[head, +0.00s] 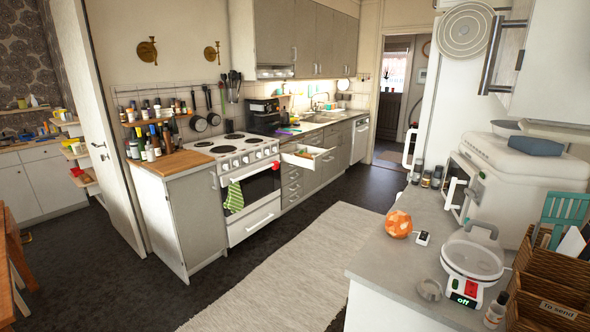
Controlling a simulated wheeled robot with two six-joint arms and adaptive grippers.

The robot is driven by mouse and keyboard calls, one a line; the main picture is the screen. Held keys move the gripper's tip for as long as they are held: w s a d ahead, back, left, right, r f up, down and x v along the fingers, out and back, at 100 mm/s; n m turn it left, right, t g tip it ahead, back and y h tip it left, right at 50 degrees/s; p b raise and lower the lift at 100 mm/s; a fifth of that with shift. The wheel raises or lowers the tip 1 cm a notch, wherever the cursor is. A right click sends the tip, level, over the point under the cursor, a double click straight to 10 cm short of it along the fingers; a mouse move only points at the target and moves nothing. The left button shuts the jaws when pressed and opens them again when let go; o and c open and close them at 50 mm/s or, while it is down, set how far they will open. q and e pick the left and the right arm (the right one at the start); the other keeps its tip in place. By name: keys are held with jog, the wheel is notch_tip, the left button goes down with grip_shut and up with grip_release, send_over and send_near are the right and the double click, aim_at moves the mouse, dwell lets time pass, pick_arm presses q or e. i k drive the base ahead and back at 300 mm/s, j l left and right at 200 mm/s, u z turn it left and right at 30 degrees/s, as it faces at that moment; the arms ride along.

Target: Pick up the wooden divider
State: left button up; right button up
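No piece can be made out for certain as the wooden divider. An open white drawer (309,158) sticks out from the counter right of the cooker. Small brownish and coloured contents (303,153) lie in it, too small to tell apart. A brown wooden organiser (552,300) labelled "To send" stands at the right edge on the near counter, partly cut off by the frame. Neither of my grippers is in view.
The near grey counter (405,262) holds a white appliance (471,258) marked "off", an orange patterned ball (398,224) and a bottle (496,311). A white cooker (247,185) stands across the aisle. A pale rug (290,280) covers the clear floor between them.

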aim_at(307, 156)
jog(key=i+j+u, duration=0.35)
jog(key=i+u, duration=0.3)
jog(key=i, duration=0.2)
jog(key=i+j+u, duration=0.1)
jog(key=i+u, duration=0.25)
jog(key=i+l+z, duration=0.1)
jog(key=i+z, duration=0.35)
jog(key=i+j+z, duration=0.1)
jog(key=i+z, duration=0.3)
jog(key=i, duration=0.3)
jog(key=i+j+z, duration=0.25)
jog(key=i+z, duration=0.2)
jog(key=i+l+z, duration=0.15)
jog(key=i, duration=0.7)
jog(key=i+l+z, duration=0.2)
jog(key=i, duration=0.6)
